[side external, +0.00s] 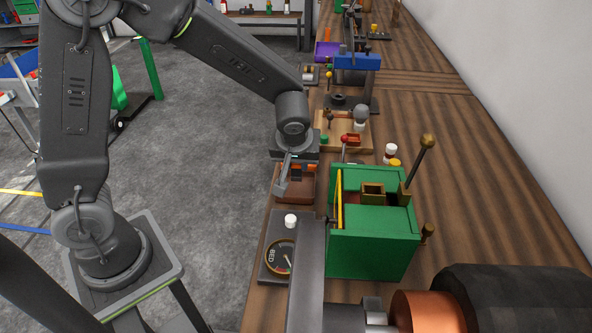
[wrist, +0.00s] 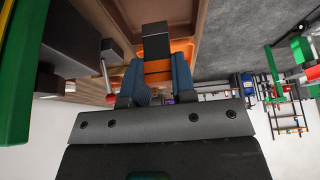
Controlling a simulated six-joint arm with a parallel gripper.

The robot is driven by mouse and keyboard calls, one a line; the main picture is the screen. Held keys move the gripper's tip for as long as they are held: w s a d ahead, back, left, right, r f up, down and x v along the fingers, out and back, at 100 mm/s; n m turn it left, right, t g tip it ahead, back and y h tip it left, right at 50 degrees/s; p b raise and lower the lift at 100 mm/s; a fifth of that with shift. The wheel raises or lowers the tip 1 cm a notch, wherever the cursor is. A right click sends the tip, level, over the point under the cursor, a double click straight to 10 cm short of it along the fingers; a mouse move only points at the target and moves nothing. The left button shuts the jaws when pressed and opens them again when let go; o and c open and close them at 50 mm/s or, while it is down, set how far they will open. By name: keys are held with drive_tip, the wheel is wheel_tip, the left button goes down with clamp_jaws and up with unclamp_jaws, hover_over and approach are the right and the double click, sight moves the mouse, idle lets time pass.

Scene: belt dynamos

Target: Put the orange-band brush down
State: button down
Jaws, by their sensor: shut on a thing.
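The orange-band brush is a dark block (wrist: 156,42) with an orange band, in the middle of the wrist view. My gripper (wrist: 155,78) has its two blue fingers shut on either side of it. In the side external view my gripper (side external: 296,167) points down over a brown tray (side external: 293,198) at the bench's left edge. Orange shows at the fingers there, but the brush itself is mostly hidden. Whether the brush touches the tray floor cannot be told.
A green box-shaped machine (side external: 372,240) with a yellow plate stands right of the tray. A round gauge (side external: 279,258) and a white-capped item (side external: 291,221) are in front. A wooden board (side external: 357,143) with small parts lies behind. Open floor is to the left.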

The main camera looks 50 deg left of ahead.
sight(296, 168)
drive_tip(key=shift+f, duration=1.55)
drive_tip(key=shift+f, duration=0.1)
drive_tip(key=c, duration=0.9)
unclamp_jaws()
drive_tip(key=shift+c, duration=0.2)
